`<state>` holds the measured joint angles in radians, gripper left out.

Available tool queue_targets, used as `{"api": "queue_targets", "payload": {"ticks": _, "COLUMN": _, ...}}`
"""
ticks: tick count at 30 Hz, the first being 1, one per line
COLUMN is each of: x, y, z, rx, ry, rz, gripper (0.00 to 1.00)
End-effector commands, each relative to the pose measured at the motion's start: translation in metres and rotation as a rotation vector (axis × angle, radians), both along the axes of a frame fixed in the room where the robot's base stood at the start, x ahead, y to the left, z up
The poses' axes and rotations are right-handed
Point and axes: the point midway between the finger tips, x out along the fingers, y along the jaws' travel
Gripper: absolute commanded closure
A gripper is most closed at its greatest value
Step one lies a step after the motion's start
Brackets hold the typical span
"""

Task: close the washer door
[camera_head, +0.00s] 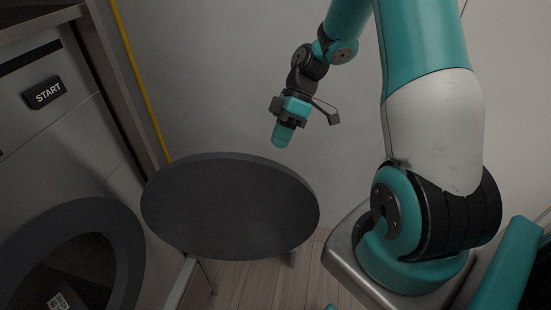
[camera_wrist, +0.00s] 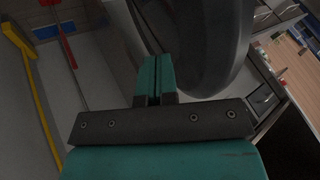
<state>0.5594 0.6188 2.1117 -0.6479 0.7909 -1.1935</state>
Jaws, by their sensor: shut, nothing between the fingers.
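The washer (camera_head: 75,165) stands at the left in the head view, with a START button on its front. Its round opening has a dark ring (camera_head: 128,240) and shows a dark inside. The washer door (camera_head: 230,208), a dark grey disc, stands swung open to the right of the opening. My gripper (camera_head: 282,138) is shut and empty, above and behind the door's far edge in the head view. In the wrist view my shut gripper (camera_wrist: 157,80) points toward the dark round door (camera_wrist: 205,45), which fills the top middle. I cannot tell whether they touch.
A wooden counter edge (camera_head: 100,70) runs above the washer. A yellow pole (camera_head: 138,75) stands by the wall behind it; a yellow handle (camera_wrist: 35,100) and a red one (camera_wrist: 66,45) show in the wrist view. A pale wooden floor (camera_head: 245,285) lies below the door.

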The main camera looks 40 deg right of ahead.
Motion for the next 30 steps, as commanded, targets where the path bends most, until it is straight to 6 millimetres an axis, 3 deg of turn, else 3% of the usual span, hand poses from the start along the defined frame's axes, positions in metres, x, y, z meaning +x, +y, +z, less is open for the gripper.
{"api": "queue_targets", "payload": {"ticks": 4, "x": -0.005, "y": 0.020, "z": -0.024, "rx": 0.001, "ry": 0.006, "rz": 0.004, "gripper": 1.00}}
{"api": "queue_targets", "payload": {"ticks": 12, "x": -0.031, "y": 0.041, "z": -0.023, "rx": -0.001, "ry": 0.001, "rz": 0.004, "gripper": 1.00}}
{"api": "queue_targets", "payload": {"ticks": 30, "x": -0.033, "y": 0.047, "z": -0.024, "rx": -0.001, "ry": -0.001, "rz": -0.011, "gripper": 1.00}}
